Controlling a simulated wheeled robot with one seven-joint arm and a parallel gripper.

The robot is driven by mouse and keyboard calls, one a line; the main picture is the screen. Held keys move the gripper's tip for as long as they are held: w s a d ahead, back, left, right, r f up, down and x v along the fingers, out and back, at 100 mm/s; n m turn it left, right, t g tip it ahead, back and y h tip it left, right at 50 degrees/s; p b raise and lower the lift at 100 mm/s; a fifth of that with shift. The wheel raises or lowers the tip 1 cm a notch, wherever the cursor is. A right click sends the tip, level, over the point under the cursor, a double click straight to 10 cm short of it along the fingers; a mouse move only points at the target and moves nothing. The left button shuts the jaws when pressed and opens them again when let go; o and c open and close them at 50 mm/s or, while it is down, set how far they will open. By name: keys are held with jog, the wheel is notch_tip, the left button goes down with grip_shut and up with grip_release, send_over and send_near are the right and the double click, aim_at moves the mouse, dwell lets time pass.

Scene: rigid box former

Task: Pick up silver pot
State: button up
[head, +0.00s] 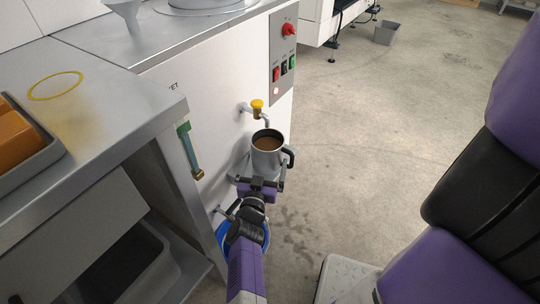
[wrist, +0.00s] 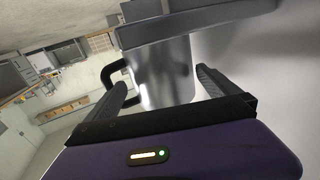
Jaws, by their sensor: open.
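The silver pot (head: 267,158) stands under the yellow-handled tap, with brown contents at its top and a black handle on its right side. In the wrist view the shiny pot (wrist: 163,75) lies straight ahead, its black handle (wrist: 114,82) to the left. My gripper (head: 260,181) is at the near side of the pot. In the wrist view my gripper (wrist: 165,88) is open, with one finger on each side of the pot's lower image area. I cannot tell whether the fingers touch the pot.
The tap (head: 257,105) hangs close above the pot, on the white machine wall with a control panel (head: 283,55). A metal table (head: 95,110) with an orange-filled tray (head: 20,140) stands at left. A grey bin (head: 386,33) is far off.

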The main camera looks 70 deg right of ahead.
aim_at(270, 141)
jog(key=d, duration=0.1)
jog(key=d+b, duration=0.2)
jog(key=d, duration=0.1)
jog(key=shift+w+f, duration=0.4)
jog(key=shift+w+d+r, duration=0.1)
jog(key=shift+w+d, duration=0.05)
jog(key=shift+d, duration=0.5)
jog(key=shift+c, duration=0.2)
jog(key=c, duration=1.7)
jog(key=shift+r, duration=0.15)
jog(key=shift+c, duration=0.2)
